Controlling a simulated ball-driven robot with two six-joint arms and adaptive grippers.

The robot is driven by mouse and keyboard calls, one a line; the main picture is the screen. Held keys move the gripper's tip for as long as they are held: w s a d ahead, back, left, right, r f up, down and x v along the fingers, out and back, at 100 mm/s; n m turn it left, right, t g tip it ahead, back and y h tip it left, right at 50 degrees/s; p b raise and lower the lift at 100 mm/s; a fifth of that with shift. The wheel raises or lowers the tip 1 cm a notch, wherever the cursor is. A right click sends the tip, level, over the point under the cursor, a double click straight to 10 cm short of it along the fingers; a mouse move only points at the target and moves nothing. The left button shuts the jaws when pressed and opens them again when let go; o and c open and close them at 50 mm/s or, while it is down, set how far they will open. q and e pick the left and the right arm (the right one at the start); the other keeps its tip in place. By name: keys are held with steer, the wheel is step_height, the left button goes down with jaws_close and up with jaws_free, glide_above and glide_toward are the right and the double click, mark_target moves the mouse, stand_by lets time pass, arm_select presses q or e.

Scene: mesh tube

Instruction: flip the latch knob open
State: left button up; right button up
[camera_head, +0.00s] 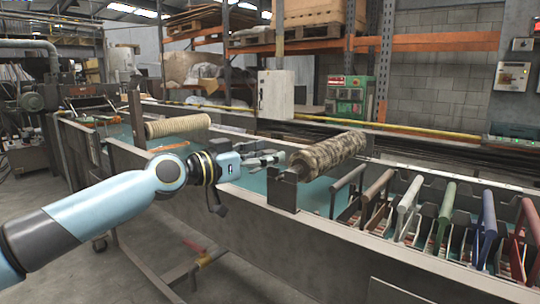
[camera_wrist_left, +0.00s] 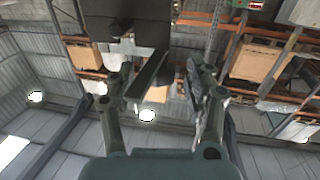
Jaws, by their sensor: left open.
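My left gripper (camera_head: 268,158) reaches in from the left, over the trough's front wall, with its fingers apart and nothing seen held. Its fingertips are close to the near end of the mottled mesh tube (camera_head: 330,150), beside a dark upright bracket (camera_head: 284,192). In the left wrist view, the open fingers of the left gripper (camera_wrist_left: 162,78) point up at a dark block (camera_wrist_left: 128,22). A small dark knob-like part (camera_wrist_left: 122,29) shows on that block; I cannot tell for sure if it is the latch knob. A dark bar (camera_wrist_left: 149,76) shows between the fingers. My right gripper is in neither view.
The long metal trough (camera_head: 215,160) runs across the view. A paler roll (camera_head: 178,126) lies behind my left gripper. Several coloured handles, including a green one (camera_head: 447,205) and a blue one (camera_head: 489,215), stand in a row at right. Shelving is behind.

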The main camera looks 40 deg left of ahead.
arm_select(q)
steer(key=shift+w+d, duration=0.2)
steer(key=shift+w, duration=0.5)
jaws_close()
steer(key=b, duration=0.4)
steer(key=shift+f+m+h, duration=0.3)
steer(key=shift+h, duration=0.1)
steer(key=shift+r+b, duration=0.15)
steer(key=shift+b, duration=0.2)
steer(key=shift+r, duration=0.1)
jaws_free()
